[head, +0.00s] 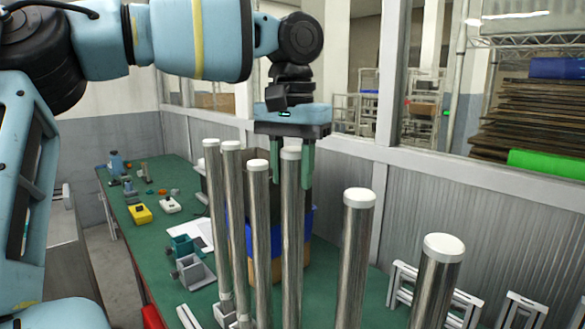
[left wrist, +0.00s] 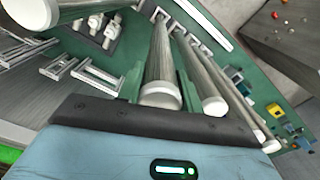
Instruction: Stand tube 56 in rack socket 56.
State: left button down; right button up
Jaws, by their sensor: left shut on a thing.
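Several tall metal tubes with white caps stand upright or nearly so in the head view. My left gripper (head: 293,168) points down at the top of one tube (head: 292,225), its green fingers on either side just under the cap. In the left wrist view the gripper (left wrist: 159,88) is shut on this same tube (left wrist: 161,62). Other tubes (head: 218,215) (head: 356,250) (head: 437,270) stand to both sides. No numbers are legible, so I cannot tell which tube is 56. Pale rack parts with sockets (left wrist: 103,30) show in the left wrist view; the held tube's lower end is unclear.
The green table (head: 185,205) carries small parts, a yellow box (head: 139,213) and a grey-teal fixture (head: 195,271) at left. A blue bin (head: 306,222) stands behind the tubes. A panelled wall with windows is close behind.

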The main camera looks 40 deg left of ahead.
aim_at(292, 149)
jog(key=shift+w+d+r, duration=0.1)
jog(key=shift+w+r, duration=0.05)
jog(key=shift+r, duration=0.05)
dwell(0.6)
jog(key=shift+w+r, duration=0.2)
dwell(0.5)
pick_arm(q)
jog(key=shift+f, duration=0.6)
pick_arm(e)
jog(key=shift+s+f, duration=0.15)
jog(key=shift+s, duration=0.05)
pick_arm(q)
jog(key=c, duration=1.2)
grip_release()
jog(key=shift+r+p, duration=0.55)
jog(key=shift+r, duration=0.8)
jog(key=shift+r+p, duration=0.35)
jog(key=shift+r, duration=3.85)
pick_arm(e)
jog(key=shift+w+r+t, duration=0.2)
jog(key=shift+w+r, duration=0.35)
jog(key=shift+r, duration=0.2)
jog(key=shift+w+r+t, duration=0.2)
jog(key=shift+w+r, duration=0.3)
jog(key=shift+r, duration=0.2)
